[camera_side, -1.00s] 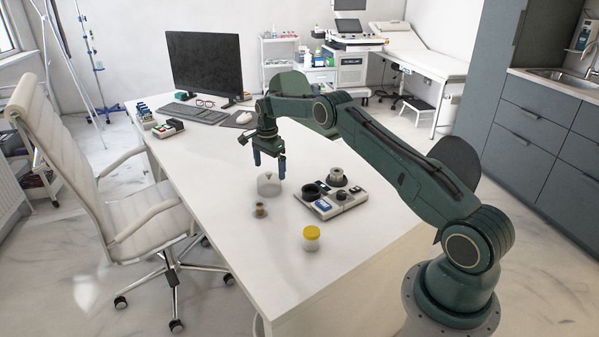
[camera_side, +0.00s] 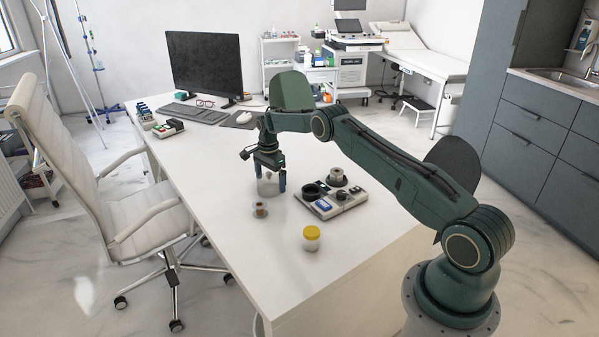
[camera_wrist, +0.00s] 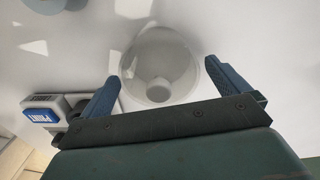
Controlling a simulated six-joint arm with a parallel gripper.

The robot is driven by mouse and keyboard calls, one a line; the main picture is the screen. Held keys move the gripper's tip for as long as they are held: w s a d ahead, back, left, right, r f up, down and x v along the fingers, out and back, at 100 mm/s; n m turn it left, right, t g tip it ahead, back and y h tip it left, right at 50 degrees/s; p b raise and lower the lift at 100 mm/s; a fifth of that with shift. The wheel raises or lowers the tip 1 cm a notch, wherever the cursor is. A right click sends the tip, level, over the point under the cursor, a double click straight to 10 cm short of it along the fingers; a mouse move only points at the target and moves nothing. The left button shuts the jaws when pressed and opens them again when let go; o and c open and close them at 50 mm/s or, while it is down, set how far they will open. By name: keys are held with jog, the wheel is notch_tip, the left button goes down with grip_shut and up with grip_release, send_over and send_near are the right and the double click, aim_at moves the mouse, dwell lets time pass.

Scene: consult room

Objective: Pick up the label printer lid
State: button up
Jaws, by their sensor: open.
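The label printer lid (camera_side: 267,187), a translucent whitish round cover with a small knob on top, stands on the white desk left of the printer. It also shows in the wrist view as a pale round shape (camera_wrist: 150,58). My gripper (camera_side: 270,184) is over the lid with its blue fingers spread to either side of it. In the wrist view the open fingers (camera_wrist: 163,85) flank the lid's lower part, with the knob between them. The label printer (camera_side: 332,201), with a blue button and a roll on it, sits to the right of the lid.
A yellow-capped jar (camera_side: 311,238) stands nearer the front edge. A monitor (camera_side: 204,68) and keyboard (camera_side: 194,113) are at the back. The desk's middle left is clear.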

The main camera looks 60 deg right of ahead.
jog(key=c, duration=1)
jog(key=shift+r, duration=0.15)
notch_tip(320, 180, up, 20)
dwell(0.4)
jog(key=shift+s+d, duration=0.1)
dwell(0.6)
